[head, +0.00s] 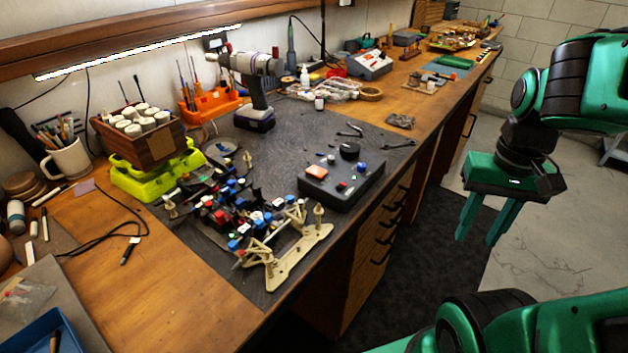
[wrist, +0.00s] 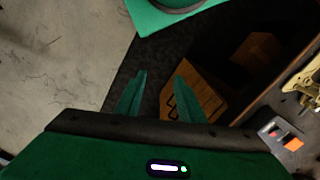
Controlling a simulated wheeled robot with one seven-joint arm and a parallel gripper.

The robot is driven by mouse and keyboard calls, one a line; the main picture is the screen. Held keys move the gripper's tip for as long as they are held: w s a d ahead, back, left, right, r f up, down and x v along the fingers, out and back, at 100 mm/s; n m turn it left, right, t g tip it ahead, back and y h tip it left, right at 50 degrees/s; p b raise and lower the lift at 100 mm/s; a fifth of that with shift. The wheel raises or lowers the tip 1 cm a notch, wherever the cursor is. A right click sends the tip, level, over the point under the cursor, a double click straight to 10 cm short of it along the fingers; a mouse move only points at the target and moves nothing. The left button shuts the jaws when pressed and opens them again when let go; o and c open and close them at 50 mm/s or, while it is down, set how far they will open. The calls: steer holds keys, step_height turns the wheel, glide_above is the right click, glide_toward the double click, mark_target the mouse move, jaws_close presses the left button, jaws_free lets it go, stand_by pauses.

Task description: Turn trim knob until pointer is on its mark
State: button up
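A dark grey control box (head: 338,187) lies on the dark mat near the bench's front edge. It carries a black round knob (head: 350,151), an orange button (head: 316,171) and small blue and red parts. I cannot make out a pointer or mark. My gripper (head: 483,224) hangs over the floor to the right of the bench, well apart from the box. Its green fingers are spread with nothing between them, also in the wrist view (wrist: 158,97). In the wrist view, part of the box (wrist: 283,137) with the orange button shows at the right edge.
A partly built racecar chassis (head: 225,210) and a beige plate (head: 297,255) lie left of the box. Drawers with black handles (head: 382,240) face the open floor. Mat around the box's right side is clear.

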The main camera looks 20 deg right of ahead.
steer(key=w+a+r+n, duration=0.1)
steer(key=w+a+r, duration=0.15)
steer(key=w, duration=0.45)
steer(key=w+a+r+n, duration=0.1)
steer(key=w+r, duration=0.3)
steer(key=w, duration=0.2)
steer(key=n, duration=0.2)
glide_toward(361, 164)
step_height(361, 164, down, 8)
steer(key=shift+s+f, duration=0.1)
steer(key=shift+s, duration=0.1)
steer(key=shift+n, duration=0.3)
jaws_close()
